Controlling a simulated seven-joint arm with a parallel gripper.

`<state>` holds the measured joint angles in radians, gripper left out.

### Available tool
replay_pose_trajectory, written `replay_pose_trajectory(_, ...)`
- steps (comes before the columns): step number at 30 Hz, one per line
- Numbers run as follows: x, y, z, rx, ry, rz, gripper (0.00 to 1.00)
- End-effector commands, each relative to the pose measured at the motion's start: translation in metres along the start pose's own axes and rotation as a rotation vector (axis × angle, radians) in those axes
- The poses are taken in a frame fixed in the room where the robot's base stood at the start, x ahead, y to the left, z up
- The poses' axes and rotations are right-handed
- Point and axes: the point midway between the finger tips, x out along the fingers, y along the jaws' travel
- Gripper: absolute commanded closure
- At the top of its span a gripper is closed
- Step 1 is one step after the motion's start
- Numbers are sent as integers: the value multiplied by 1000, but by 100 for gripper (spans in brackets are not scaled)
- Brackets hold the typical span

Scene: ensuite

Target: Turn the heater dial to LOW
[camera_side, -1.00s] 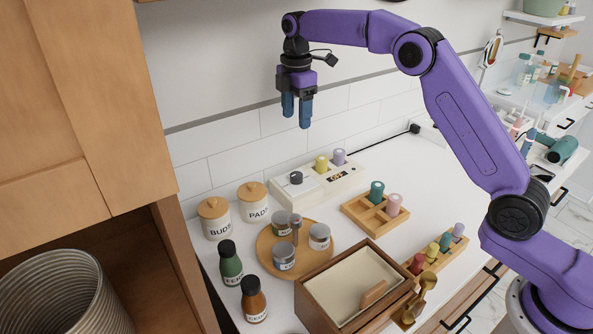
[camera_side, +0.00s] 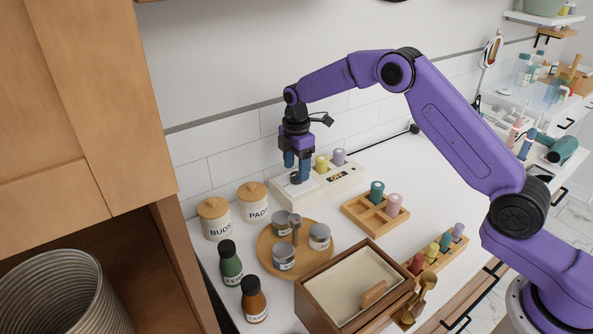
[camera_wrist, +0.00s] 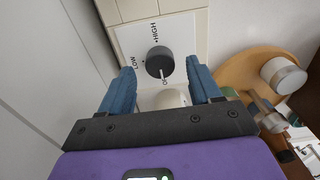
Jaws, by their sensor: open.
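The heater (camera_side: 322,189) is a cream box against the tiled wall, with a yellow and a lilac roller in its top. Its dark round dial (camera_wrist: 160,60) is on a white plate marked LOW, HIGH and a partly hidden label starting with O. The dial's pale pointer line aims down in the wrist view, at that label. My gripper (camera_side: 297,173) is open just above the dial and partly hides it in the side view. In the wrist view my blue fingers (camera_wrist: 163,76) are either side of the dial, with a gap to each; contact is not visible.
A round wooden tray (camera_side: 267,253) with several jars stands in front of the heater. Lidded BUDS (camera_side: 215,222) and PADS (camera_side: 254,205) jars are to the left. A wooden rack (camera_side: 360,218) with rollers is to the right.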

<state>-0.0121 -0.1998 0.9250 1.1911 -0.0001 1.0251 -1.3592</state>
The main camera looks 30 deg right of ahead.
Motion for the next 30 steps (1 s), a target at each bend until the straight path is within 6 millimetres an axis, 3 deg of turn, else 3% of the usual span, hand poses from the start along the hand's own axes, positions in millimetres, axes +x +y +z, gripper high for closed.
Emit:
replay_pose_trajectory(6, 16, 0, 0, 0, 0, -1, 37)
replay_pose_trajectory(15, 18, 0, 0, 1, 0, 0, 37)
replay_pose_trajectory(21, 18, 0, 0, 1, 0, 0, 93)
replay_pose_trajectory(30, 18, 0, 0, 27, 0, 0, 93)
